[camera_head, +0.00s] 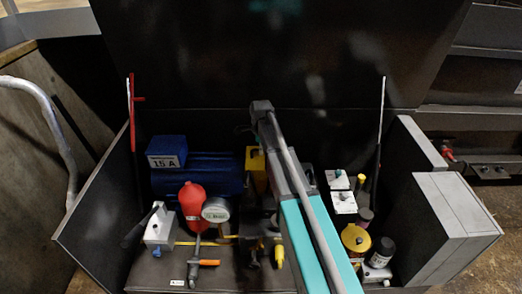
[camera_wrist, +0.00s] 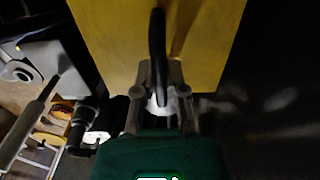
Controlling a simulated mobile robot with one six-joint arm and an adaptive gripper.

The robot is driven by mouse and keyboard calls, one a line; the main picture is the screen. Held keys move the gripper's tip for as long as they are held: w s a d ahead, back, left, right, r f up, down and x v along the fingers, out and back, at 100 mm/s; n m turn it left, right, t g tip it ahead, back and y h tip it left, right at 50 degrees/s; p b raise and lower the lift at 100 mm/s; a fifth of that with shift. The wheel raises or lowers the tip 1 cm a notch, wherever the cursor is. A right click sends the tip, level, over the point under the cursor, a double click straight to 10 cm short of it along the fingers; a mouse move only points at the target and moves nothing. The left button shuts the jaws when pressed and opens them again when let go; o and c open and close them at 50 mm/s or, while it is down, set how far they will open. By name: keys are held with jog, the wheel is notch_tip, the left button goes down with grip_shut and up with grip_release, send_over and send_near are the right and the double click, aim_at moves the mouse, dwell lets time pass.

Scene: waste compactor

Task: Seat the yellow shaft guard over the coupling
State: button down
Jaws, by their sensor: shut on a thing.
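The yellow shaft guard (camera_wrist: 208,45) fills the upper middle of the wrist view, with a black handle (camera_wrist: 158,35) standing on it. My gripper (camera_wrist: 161,85) is shut on this handle. In the head view a yellow part (camera_head: 255,168), likely the guard, shows upright just right of the blue motor (camera_head: 205,178). My arm covers its right side and hides my gripper there. The coupling is not visible in either view. I cannot tell whether the guard touches anything beneath it.
Left of the guard stand a red accumulator (camera_head: 192,208), a round gauge (camera_head: 216,210) and a grey hand pump (camera_head: 159,230). A valve block (camera_head: 343,202) and a yellow-topped filter (camera_head: 355,239) stand to the right. Dark box walls and a raised lid (camera_head: 200,60) enclose the space.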

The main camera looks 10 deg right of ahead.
aim_at(261, 157)
jog(key=shift+f+b, duration=1.8)
jog(key=shift+f, duration=0.15)
jog(key=c, duration=0.6)
grip_release()
jog(key=shift+r, duration=0.2)
notch_tip(261, 157, up, 30)
jog(key=p, duration=3)
jog(key=shift+f, duration=0.15)
jog(key=shift+s, duration=0.15)
